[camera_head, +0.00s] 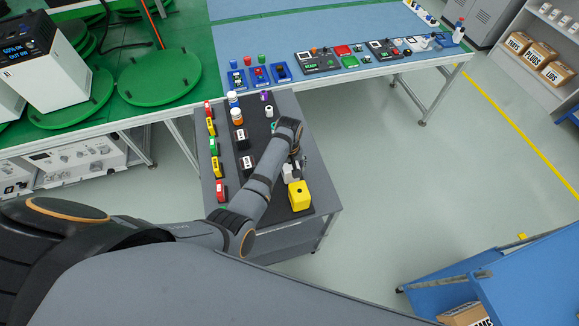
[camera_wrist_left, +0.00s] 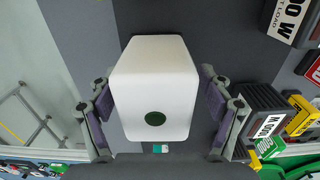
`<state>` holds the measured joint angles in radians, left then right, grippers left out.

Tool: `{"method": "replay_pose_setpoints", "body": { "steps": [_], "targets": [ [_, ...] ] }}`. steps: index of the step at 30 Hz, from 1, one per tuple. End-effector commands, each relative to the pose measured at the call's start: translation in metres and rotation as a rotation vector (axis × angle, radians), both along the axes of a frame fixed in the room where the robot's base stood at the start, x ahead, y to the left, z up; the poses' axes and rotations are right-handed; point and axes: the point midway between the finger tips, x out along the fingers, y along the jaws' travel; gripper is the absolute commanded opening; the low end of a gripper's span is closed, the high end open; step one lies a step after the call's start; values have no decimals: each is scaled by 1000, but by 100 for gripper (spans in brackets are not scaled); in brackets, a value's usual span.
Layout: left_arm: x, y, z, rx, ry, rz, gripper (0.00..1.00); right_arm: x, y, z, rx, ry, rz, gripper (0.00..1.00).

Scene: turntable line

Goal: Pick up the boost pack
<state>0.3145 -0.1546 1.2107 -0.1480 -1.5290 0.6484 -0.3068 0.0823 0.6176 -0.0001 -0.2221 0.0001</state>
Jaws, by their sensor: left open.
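No label reading boost pack is legible. A white box with a dark green round spot (camera_wrist_left: 152,75) stands between the fingers of my left gripper (camera_wrist_left: 158,102) in the wrist view. The fingers are open, one on each side of it; whether the left-hand one touches it I cannot tell. In the head view my left gripper (camera_head: 296,165) points down over the dark mat, and a small white shape (camera_head: 288,172) beside it looks like this box. A yellow box with a dark spot (camera_head: 299,195) stands on the mat just nearer to me. My right gripper is not seen.
Black labelled load boxes (camera_head: 247,163) stand left of the arm, beside a row of coloured pieces (camera_head: 215,167) on the grey table (camera_head: 325,202). Orange-and-white and blue-and-white cylinders (camera_head: 237,117) stand farther back. A blue cart (camera_head: 500,285) is at the lower right.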

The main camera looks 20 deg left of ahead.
Motion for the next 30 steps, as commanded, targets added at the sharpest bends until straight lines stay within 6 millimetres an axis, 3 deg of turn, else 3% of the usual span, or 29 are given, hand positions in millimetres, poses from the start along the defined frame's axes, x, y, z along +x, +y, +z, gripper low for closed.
{"method": "replay_pose_setpoints", "body": {
  "steps": [2, 6, 23, 30],
  "targets": [
    [0, -1, -1, -1, -1, 0, 79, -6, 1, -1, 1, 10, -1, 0],
    [0, -1, 0, -1, -1, 0, 76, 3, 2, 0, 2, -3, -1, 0],
    [0, 0, -1, 0, 0, 0, 0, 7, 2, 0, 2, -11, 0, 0],
    [1, 0, 0, 1, -3, 0, 0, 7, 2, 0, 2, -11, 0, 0]
  ]
}}
